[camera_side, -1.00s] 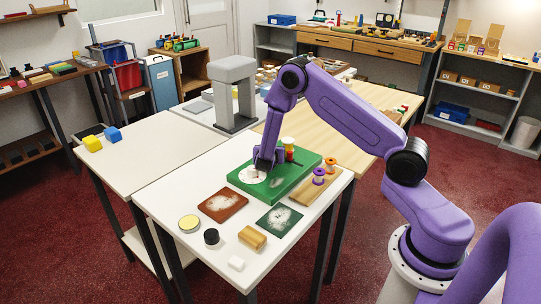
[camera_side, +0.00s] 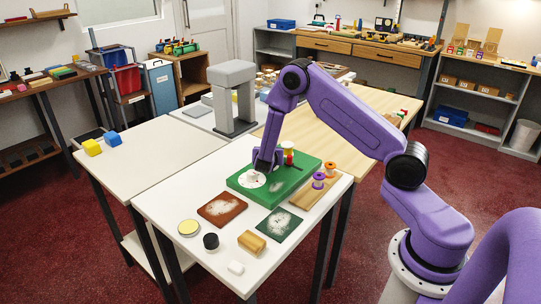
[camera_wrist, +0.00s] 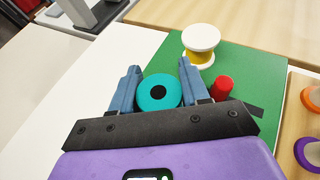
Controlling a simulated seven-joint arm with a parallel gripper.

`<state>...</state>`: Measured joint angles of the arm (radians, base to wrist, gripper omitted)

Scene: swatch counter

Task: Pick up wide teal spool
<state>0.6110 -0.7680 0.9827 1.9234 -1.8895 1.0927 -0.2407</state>
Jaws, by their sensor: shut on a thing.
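The wide teal spool (camera_wrist: 158,92) shows its round teal end with a black centre in the wrist view. It sits between the two blue-grey fingers of my gripper (camera_wrist: 160,88), which is shut on it. In the side view, my gripper (camera_side: 267,165) is over the green mat (camera_side: 297,183), and the spool's teal face cannot be made out there. Whether the spool is clear of the mat is hard to tell. A white round patch (camera_side: 247,183) with a small pale shape lies on the mat just left of my gripper.
A yellow spool with white ends (camera_wrist: 201,40) and a red cylinder (camera_wrist: 222,88) stand close to my gripper's right finger. A wooden board (camera_side: 308,194) holds purple and orange spools.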

